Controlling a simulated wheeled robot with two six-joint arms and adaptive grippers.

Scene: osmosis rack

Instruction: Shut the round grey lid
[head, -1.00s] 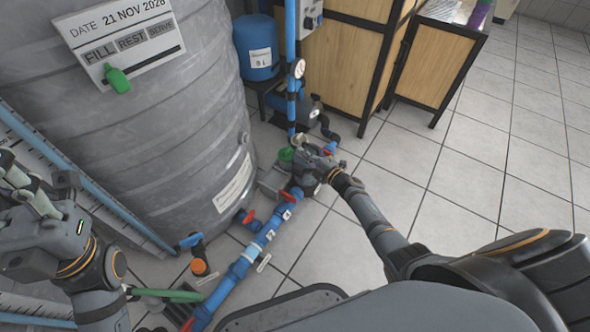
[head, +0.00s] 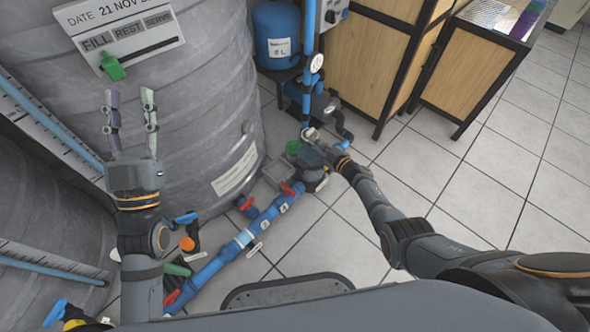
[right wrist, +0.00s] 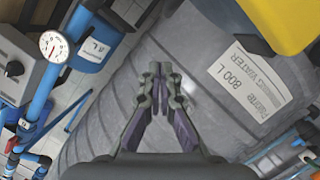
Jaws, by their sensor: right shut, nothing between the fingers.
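I cannot make out a round grey lid in either view. The big ribbed grey tank (head: 190,110) fills the left of the head view, its top out of frame; its labelled wall also shows in the right wrist view (right wrist: 195,60). My left gripper (head: 130,97) is open and empty, fingers pointing up in front of the tank. My right gripper (head: 309,134) is low by the blue pipework, right of the tank. In the right wrist view its fingers (right wrist: 161,72) are together, with nothing between them.
A blue pipe with red valves (head: 262,220) runs along the floor. A blue vessel (head: 278,38) and a wooden cabinet (head: 370,50) stand behind. A second grey tank (head: 40,210) is at the left. The tiled floor (head: 480,190) at right is clear.

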